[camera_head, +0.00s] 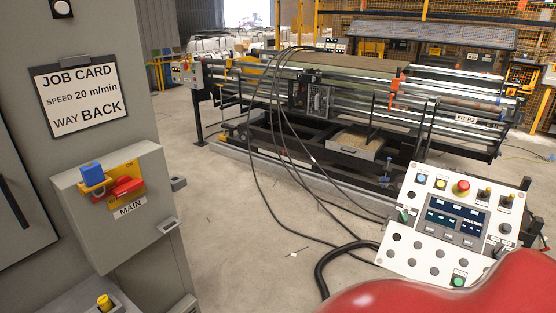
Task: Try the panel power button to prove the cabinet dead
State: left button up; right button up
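The grey cabinet (100,40) stands at the left. On it, a box marked MAIN (130,208) carries a red switch handle (124,188) on a yellow plate, with a blue padlock (92,173) at the plate's left end. The white control panel (425,240) stands tilted at the right. It has a red mushroom button (461,188), a blue button (421,178), a yellow button (440,183), a green button (458,281) and dark screens (455,220) with some text. Which is the power button, I cannot tell from its label. Neither gripper is in view.
A job card (80,95) reads SPEED 20 m/min, WAY BACK. A long roller machine (330,90) stands behind the panel. Black cables (268,190) run from it across the floor. A large red rounded surface covers the bottom right. Concrete floor (235,240) lies open between cabinet and panel.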

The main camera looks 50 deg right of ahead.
aim_at(440, 183)
jog(key=z, duration=2.8)
